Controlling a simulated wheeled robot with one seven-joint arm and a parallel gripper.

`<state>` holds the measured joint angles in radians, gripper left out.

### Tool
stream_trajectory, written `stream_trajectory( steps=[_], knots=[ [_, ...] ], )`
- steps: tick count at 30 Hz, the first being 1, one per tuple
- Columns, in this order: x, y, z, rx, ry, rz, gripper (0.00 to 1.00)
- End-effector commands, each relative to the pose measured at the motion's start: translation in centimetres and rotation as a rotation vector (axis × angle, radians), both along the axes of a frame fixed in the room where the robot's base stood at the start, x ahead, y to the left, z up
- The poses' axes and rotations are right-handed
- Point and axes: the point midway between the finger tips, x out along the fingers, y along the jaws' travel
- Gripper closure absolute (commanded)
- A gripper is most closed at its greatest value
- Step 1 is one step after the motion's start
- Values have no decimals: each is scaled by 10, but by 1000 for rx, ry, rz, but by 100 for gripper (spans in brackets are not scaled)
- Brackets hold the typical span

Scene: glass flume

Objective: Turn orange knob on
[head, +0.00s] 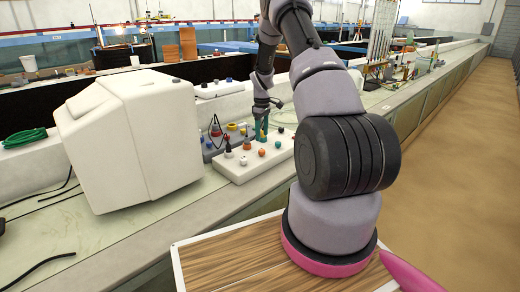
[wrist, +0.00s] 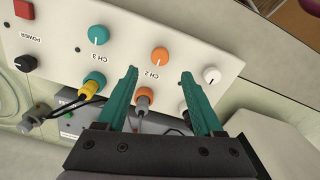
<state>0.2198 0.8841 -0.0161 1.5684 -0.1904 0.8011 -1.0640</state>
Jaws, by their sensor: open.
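A white control panel (wrist: 190,35) bears two orange knobs in the wrist view. One orange knob (wrist: 160,55) with a white pointer line is beyond my fingertips by the CH 2 label. The other orange knob (wrist: 143,96) lies between my fingers, with a grey plug close below it. My gripper (wrist: 158,72) is open, its two teal fingers apart and not closed on anything. In the head view my gripper (head: 261,134) points down over the panel, and an orange knob (head: 262,152) shows just in front of it.
Teal knobs (wrist: 95,80) stand left of the fingers by CH 3, and a white knob (wrist: 211,75) stands right. A yellow plug (wrist: 90,88) with a dark cable is close to the left finger. A bulky white box (head: 133,135) stands left of the panel.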

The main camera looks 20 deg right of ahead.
Motion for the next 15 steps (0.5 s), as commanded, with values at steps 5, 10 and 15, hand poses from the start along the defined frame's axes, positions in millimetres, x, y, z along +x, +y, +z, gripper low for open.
stream_trajectory(
  steps=[5,10,15],
  knots=[
    [-1,1,-37,1,3,0,31],
    [0,1,-63,1,2,-1,31],
    [0,1,-77,1,1,0,31]
  ],
)
